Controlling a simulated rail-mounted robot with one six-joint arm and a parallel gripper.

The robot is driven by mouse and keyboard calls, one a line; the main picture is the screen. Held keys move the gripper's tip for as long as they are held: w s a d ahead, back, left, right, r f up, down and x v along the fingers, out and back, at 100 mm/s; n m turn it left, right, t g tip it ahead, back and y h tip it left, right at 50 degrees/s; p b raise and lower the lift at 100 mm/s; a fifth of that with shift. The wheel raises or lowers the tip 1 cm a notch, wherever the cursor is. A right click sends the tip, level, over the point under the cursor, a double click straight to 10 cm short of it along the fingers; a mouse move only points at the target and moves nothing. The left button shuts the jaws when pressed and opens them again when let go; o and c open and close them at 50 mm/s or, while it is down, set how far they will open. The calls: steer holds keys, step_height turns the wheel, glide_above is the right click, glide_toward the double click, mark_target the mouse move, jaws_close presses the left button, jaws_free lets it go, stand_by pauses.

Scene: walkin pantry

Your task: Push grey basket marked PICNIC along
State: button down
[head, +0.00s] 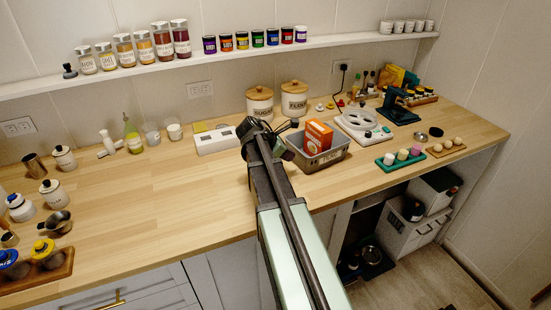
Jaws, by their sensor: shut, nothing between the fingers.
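The grey basket (324,161) stands on the wooden counter right of the middle, near the front edge. Dark lettering on its front is only partly readable at this size. An orange and white box (318,136) stands upright in it. My gripper (288,153) is shut and empty at the basket's left end, low by its wall. I cannot tell whether it touches the wall. My arm comes up from the bottom of the view and hides the counter below the gripper and part of the basket's left side.
A white appliance (362,124) stands close to the basket's right, with a green tray (402,159) of cups farther right. Two lidded canisters (294,100) stand behind it. A white box (216,141) is left of my gripper. The counter's left middle is clear.

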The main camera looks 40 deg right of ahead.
steer(key=shift+s+d+r, duration=0.1)
steer(key=shift+s+d, duration=0.15)
steer(key=shift+d, duration=0.4)
steer(key=shift+s+d+r, duration=0.1)
steer(key=shift+s+d, duration=0.1)
steer(key=shift+d, duration=0.45)
steer(key=shift+s+d, duration=0.25)
steer(key=shift+d, duration=0.7)
steer(key=a, duration=0.2)
steer(key=w+a, duration=0.1)
steer(key=a, duration=0.1)
steer(key=shift+w, duration=0.1)
steer(key=p+v, duration=0.7)
steer(key=v, duration=0.3)
